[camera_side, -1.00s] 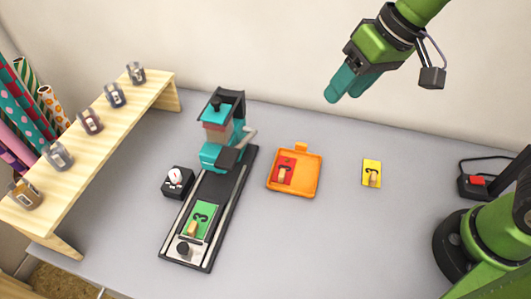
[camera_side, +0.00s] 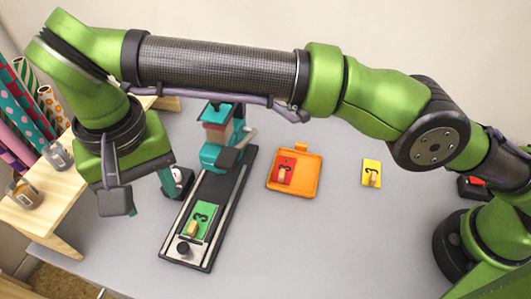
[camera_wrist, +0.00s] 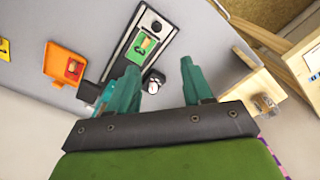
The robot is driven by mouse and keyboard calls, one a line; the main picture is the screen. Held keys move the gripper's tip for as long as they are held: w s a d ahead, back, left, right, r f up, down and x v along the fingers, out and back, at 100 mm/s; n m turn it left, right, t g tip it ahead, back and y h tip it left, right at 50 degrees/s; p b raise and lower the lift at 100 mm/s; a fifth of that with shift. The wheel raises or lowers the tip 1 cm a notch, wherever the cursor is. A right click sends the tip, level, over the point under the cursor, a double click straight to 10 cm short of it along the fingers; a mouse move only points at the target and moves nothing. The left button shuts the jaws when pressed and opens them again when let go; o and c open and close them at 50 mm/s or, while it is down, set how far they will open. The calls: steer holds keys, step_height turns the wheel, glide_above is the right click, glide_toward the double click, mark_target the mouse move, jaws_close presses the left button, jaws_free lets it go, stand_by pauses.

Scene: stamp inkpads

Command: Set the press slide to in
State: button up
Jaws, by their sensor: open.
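The teal press (camera_side: 218,155) stands at the back end of a dark rail base. Its slide (camera_side: 187,236), a small tray bearing a green card (camera_side: 201,219) marked 3 with a wooden peg, sits at the front end, clear of the press head. A black knob (camera_side: 183,248) is on the slide's front edge. In the wrist view the green card (camera_wrist: 140,46) and knob (camera_wrist: 156,26) show beyond the fingers. My gripper (camera_wrist: 157,80) is open and empty. In the side view it hangs left of the rail; one teal finger (camera_side: 167,180) shows.
A black box with a white dial (camera_side: 178,175) stands left of the rail, partly behind my finger. An orange tray (camera_side: 317,170) with a red card and a yellow card (camera_side: 371,173) lie right. A wooden shelf (camera_side: 55,212) stands left. The front tabletop is free.

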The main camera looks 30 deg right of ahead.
mark_target(182, 246)
step_height(182, 246, down, 17)
steer(key=shift+s+d+f, duration=0.1)
steer(key=shift+s+d, duration=0.05)
stand_by(0.5)
steer(key=shift+c, duration=0.4)
jaws_close()
